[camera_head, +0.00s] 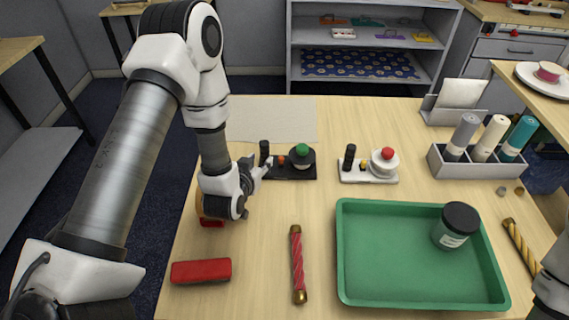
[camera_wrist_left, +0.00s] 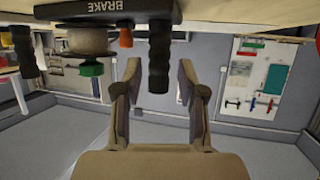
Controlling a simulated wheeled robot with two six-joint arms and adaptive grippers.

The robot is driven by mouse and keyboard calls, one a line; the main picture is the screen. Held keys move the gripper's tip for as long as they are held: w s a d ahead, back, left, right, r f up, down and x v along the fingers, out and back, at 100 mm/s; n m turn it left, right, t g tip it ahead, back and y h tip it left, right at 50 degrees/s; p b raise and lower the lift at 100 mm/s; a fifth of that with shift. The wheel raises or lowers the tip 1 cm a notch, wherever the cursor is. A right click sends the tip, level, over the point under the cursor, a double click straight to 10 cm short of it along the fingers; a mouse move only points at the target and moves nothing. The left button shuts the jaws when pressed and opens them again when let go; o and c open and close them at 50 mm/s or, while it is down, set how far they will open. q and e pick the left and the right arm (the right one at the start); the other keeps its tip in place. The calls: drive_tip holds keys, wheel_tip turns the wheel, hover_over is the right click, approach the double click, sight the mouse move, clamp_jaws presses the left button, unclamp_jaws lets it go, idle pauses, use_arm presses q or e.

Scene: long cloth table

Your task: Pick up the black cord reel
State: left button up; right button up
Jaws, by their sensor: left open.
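The black cord reel (camera_head: 296,174) stands on the table just beyond my left gripper, with a black base, an upright black handle (camera_head: 265,150), a small orange knob and a green-topped spool (camera_head: 302,152). In the left wrist view it appears upside down, with "BRAKE" on its base (camera_wrist_left: 100,9). My left gripper (camera_head: 262,166) is open. In the left wrist view the black handle (camera_wrist_left: 158,52) shows between its two fingers (camera_wrist_left: 160,88), with gaps on both sides; I cannot tell its exact depth. My right gripper is out of view; only part of my right arm shows.
A white reel with a red knob (camera_head: 368,172) stands to the right. A green tray (camera_head: 350,290) holds a black-lidded jar (camera_head: 456,226). A red block (camera_head: 201,271) and a red stick (camera_head: 297,262) lie in front. A holder (camera_head: 475,168) with several cylinders stands at right.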

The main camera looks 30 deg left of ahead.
sight(263, 155)
use_arm(q)
drive_tip(key=shift+w+a+r+p, duration=0.1)
drive_tip(key=shift+w+p, duration=0.3)
drive_tip(key=shift+w, duration=0.25)
drive_tip(key=shift+w+a+r+p, duration=0.1)
drive_tip(key=shift+w+p, duration=0.3)
drive_tip(key=shift+w, duration=0.2)
drive_tip(key=x, duration=0.2)
drive_tip(key=shift+w+f, duration=0.25)
drive_tip(key=shift+f, duration=0.05)
drive_tip(key=shift+w+f, duration=0.15)
clamp_jaws()
